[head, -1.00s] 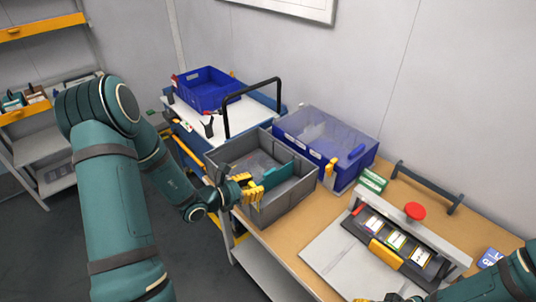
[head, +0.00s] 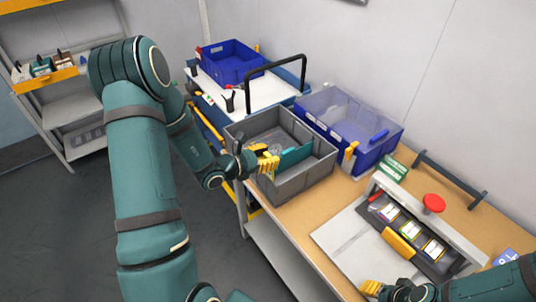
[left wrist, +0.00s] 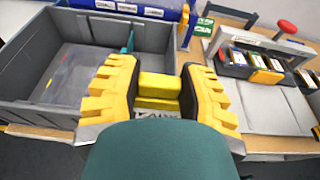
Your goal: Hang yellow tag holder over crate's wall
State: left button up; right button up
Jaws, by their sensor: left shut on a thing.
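The yellow tag holder (left wrist: 158,88) is held between the yellow fingers of my left gripper (left wrist: 156,95), which is shut on it. In the head view my left gripper (head: 266,165) is at the near wall of the grey crate (head: 305,183). The crate's wall also shows in the left wrist view (left wrist: 35,114), behind and beside the fingers. I cannot tell whether the holder touches or straddles the wall; its lower part is hidden by the gripper. My right gripper (head: 372,288) is partly visible at the bottom edge, over the bench, its jaws unclear.
A teal divider (head: 294,158) stands inside the grey crate. A clear-lidded blue bin (head: 375,155) is just behind it. A press with a red knob (head: 433,203) and a tray of labelled cells stands right. A blue crate (head: 230,62) sits on a cart behind.

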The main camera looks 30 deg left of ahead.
aim_at(363, 300)
pick_arm(q)
jog(key=shift+f+b, duration=1.15)
jog(key=shift+f, duration=0.9)
pick_arm(e)
jog(key=shift+f, duration=1.55)
pick_arm(q)
jog(key=shift+b, duration=0.5)
pick_arm(e)
jog(key=shift+a+f, duration=0.1)
jog(key=shift+f, duration=0.35)
pick_arm(q)
jog(key=shift+f+b, duration=0.3)
jog(key=shift+b, duration=0.05)
pick_arm(e)
jog(key=shift+f, duration=0.35)
